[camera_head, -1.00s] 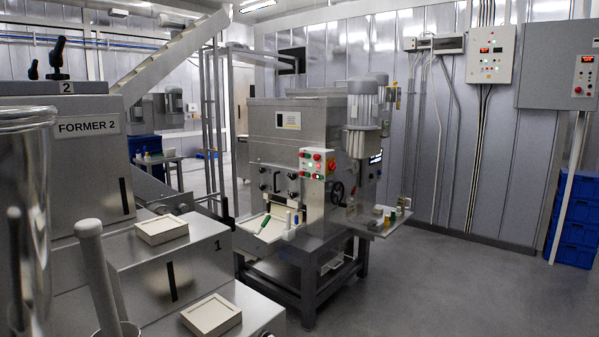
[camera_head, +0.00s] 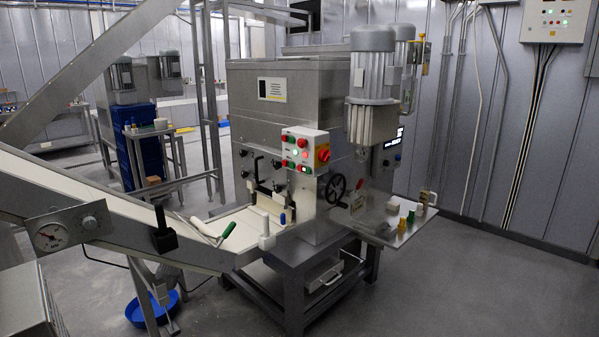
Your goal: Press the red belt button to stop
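A white control box (camera_head: 305,150) is on the front of the steel machine (camera_head: 290,110). It carries several red and green buttons. A larger red knob on a yellow plate (camera_head: 323,154) is on its right side. Which red button is the belt button I cannot tell from labels. A pale conveyor belt (camera_head: 235,223) runs from the left to the machine's front, below the box. Neither of my grippers is in view, and nothing visible touches the buttons.
A side shelf (camera_head: 395,232) with small blocks juts out right of the machine. A gauge panel (camera_head: 66,229) and a black handle (camera_head: 163,232) are on the conveyor's near side. A blue bowl (camera_head: 152,308) is on the floor. The floor at right is clear.

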